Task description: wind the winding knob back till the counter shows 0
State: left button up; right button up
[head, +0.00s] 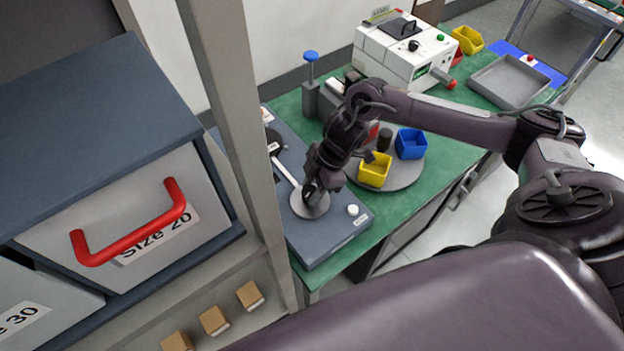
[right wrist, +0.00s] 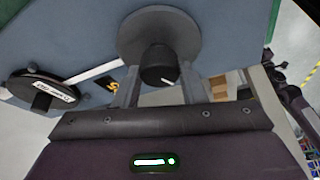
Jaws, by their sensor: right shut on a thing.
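The winding knob (right wrist: 157,66) is a dark cylinder with a white mark, in front of a round grey disc (right wrist: 150,22). The disc (head: 310,206) sits on the blue-grey winder base (head: 335,232) in the head view. My right gripper (head: 311,186) is over the disc and hides the knob there. In the right wrist view its fingers (right wrist: 160,92) stand on either side of the knob, shut on it. A small dark panel with a yellow mark (right wrist: 114,86) may be the counter; I cannot read a number. My left gripper is not in view.
A white strip (right wrist: 95,72) runs from a labelled black reel (right wrist: 42,92) to the disc. A turntable (head: 404,178) with yellow (head: 375,170) and blue bins (head: 411,144) stands close right of my gripper. A rack post (head: 228,110) and drawer (head: 130,215) stand at left.

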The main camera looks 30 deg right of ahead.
jog(key=m+p, duration=0.1)
jog(key=m, duration=0.1)
jog(key=m+t+p, duration=0.1)
jog(key=p, duration=0.1)
jog(key=shift+s+r+m+h, duration=0.2)
jog(key=shift+m+h, duration=0.1)
jog(key=shift+m, duration=0.1)
jog(key=m+t+p, duration=0.1)
jog(key=m, duration=0.1)
jog(key=shift+a+f+m+h, duration=0.1)
jog(key=shift+m+h, duration=0.2)
jog(key=m+h, duration=0.1)
jog(key=m, duration=0.1)
jog(key=m+t, duration=0.1)
jog(key=m, duration=0.2)
jog(key=shift+s+a+f+m+h+p, duration=0.1)
jog(key=shift+a+m+h+p, duration=0.05)
jog(key=shift+m+h+p, duration=0.2)
jog(key=m+h, duration=0.2)
jog(key=m, duration=0.2)
jog(key=shift+m, duration=0.25)
jog(key=shift+t, duration=0.3)
jog(key=o, duration=1)
